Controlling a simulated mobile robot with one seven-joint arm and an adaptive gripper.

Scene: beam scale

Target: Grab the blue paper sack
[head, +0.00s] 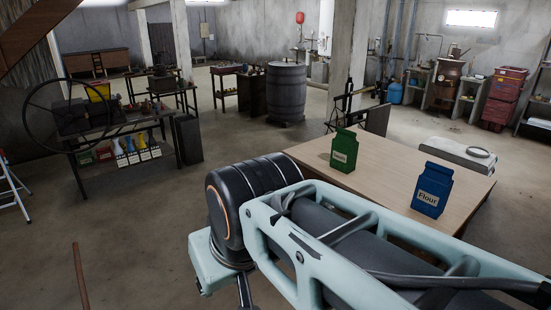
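The blue paper sack (430,190), with a pale label reading "Flour", stands upright on the wooden table (375,165), near its right side. A green paper sack (344,150) stands upright on the same table, farther back and to the left; its label is too small to read surely. My arm crosses the lower right of the head view, in front of the table's near part. My gripper is not in view, so its state is hidden. Nothing is seen touching the blue sack.
A grey slab-like object with a round dish (480,153) lies at the table's far right. A dark wooden barrel (286,93) stands behind the table. A workbench with a large wheel (68,108) is at left, a ladder (12,190) at the left edge. Floor at left centre is open.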

